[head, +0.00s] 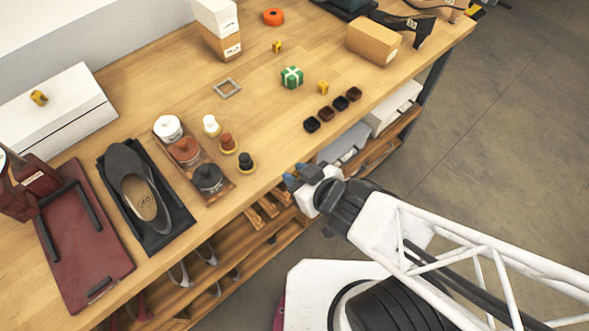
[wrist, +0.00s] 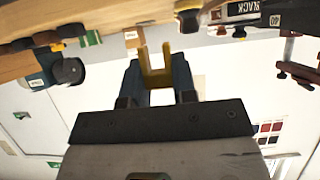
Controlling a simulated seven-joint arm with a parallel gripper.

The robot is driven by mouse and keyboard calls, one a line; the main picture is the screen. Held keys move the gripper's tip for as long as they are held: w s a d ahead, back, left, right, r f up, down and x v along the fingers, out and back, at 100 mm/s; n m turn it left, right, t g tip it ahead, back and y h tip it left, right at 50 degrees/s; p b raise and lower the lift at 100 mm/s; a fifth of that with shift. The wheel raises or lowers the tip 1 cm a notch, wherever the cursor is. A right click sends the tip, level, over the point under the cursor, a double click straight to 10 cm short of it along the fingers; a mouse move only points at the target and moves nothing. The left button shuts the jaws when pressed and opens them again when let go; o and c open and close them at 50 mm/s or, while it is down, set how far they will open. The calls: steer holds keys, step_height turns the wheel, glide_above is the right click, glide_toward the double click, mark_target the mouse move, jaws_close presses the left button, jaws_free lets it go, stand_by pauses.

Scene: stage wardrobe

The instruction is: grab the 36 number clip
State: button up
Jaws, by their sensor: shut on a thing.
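My gripper (head: 294,178) is at the table's front edge, apart from the tabletop objects. In the wrist view my gripper (wrist: 157,84) is shut on a yellow clip (wrist: 155,76), which sticks out between the blue-grey fingertips. No number can be read on it, and it is hidden in the head view. Other small yellow clips stand elsewhere: one on the table (head: 323,87) near the dark pots, one farther back (head: 277,46), and one on the white box (head: 38,97). Their numbers are too small to read.
The wooden table (head: 260,115) holds a tray of lidded jars (head: 222,190), a shoe on a black tray (head: 140,190), a green gift box (head: 292,77) and several small dark pots (head: 326,114). Shelves with shoes and boxes lie below the front edge. Open floor is at right.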

steer(key=shift+s+d+r, duration=0.1)
steer(key=shift+s+d, duration=0.2)
steer(key=shift+s, duration=0.2)
steer(key=shift+s+d+r, duration=0.1)
steer(key=shift+s+d, duration=0.15)
steer(key=shift+s, duration=0.2)
steer(key=shift+s+d+f, duration=0.1)
steer(key=shift+s+d, duration=0.1)
